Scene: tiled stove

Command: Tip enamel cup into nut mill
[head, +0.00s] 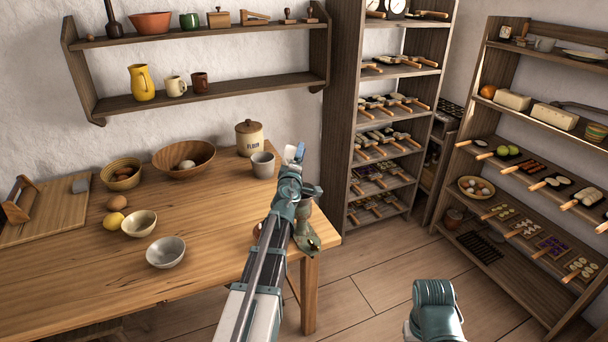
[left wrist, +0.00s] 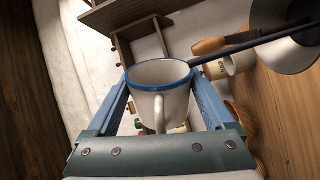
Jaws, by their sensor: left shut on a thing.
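The enamel cup (left wrist: 160,104) is white with a blue rim and a handle. In the left wrist view it sits between my left gripper's two fingers (left wrist: 163,92), which are shut on it. Its mouth is visible, but its contents are not clear. In the head view my left gripper (head: 293,163) is at the table's right end, and only a sliver of the cup (head: 300,152) shows. The nut mill (head: 309,242) is mostly hidden behind my arm there. Its metal hopper (left wrist: 288,22) and wooden-knobbed crank (left wrist: 208,46) show right of the cup. My right gripper is out of view.
A grey mug (head: 262,166) and a flour jar (head: 249,139) stand left of my gripper. Bowls (head: 166,252), a lemon (head: 115,220) and a cutting board (head: 50,212) lie farther left on the table (head: 215,230). Loaded shelves (head: 345,120) stand behind and right.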

